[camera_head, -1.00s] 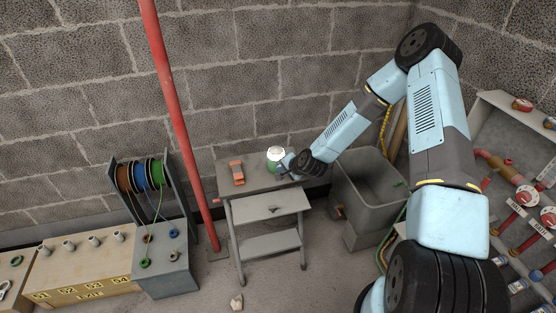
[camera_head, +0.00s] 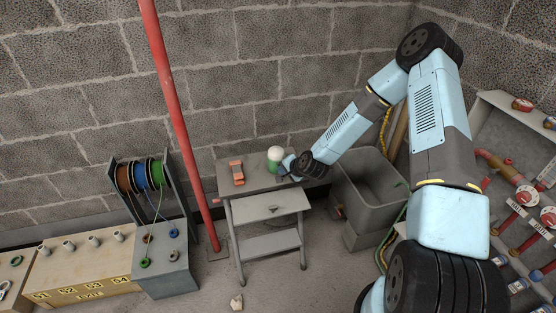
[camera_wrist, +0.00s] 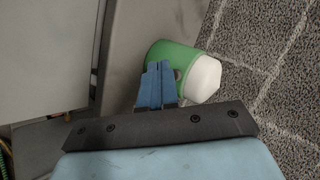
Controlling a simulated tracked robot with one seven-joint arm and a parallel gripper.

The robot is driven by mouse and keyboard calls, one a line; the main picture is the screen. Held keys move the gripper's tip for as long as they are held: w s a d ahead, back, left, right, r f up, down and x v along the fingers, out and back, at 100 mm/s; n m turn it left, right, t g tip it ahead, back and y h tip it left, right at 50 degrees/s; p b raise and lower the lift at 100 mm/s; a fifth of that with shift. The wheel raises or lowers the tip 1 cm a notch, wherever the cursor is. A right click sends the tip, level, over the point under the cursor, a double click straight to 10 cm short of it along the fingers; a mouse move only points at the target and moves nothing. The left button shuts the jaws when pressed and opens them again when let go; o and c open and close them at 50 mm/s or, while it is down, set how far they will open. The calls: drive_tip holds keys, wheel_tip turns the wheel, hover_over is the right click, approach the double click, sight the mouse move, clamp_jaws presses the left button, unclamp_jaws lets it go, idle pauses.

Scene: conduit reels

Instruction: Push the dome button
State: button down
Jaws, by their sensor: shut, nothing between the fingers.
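The dome button has a green body and a white dome (camera_head: 275,153). It stands upright at the back of the grey workbench (camera_head: 245,181). In the wrist view the dome (camera_wrist: 203,78) lies to the right of the green body (camera_wrist: 172,55). My gripper (camera_head: 281,172) is low beside the button, at its right front. In the wrist view the blue fingers of my gripper (camera_wrist: 158,68) are shut together and empty. Their tips overlap the green body in the picture; I cannot tell whether they touch it.
An orange object (camera_head: 237,172) lies on the bench left of the button. A red pipe (camera_head: 177,120) rises left of the bench. A grey bin (camera_head: 372,178) stands to its right. The block wall (camera_head: 230,110) is close behind.

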drive_tip(key=shift+s+d, duration=0.25)
drive_tip(key=shift+s, duration=0.7)
drive_tip(key=shift+s+d, duration=0.3)
drive_tip(key=shift+s, duration=0.7)
drive_tip(key=shift+s+d, duration=0.25)
drive_tip(key=shift+s, duration=0.7)
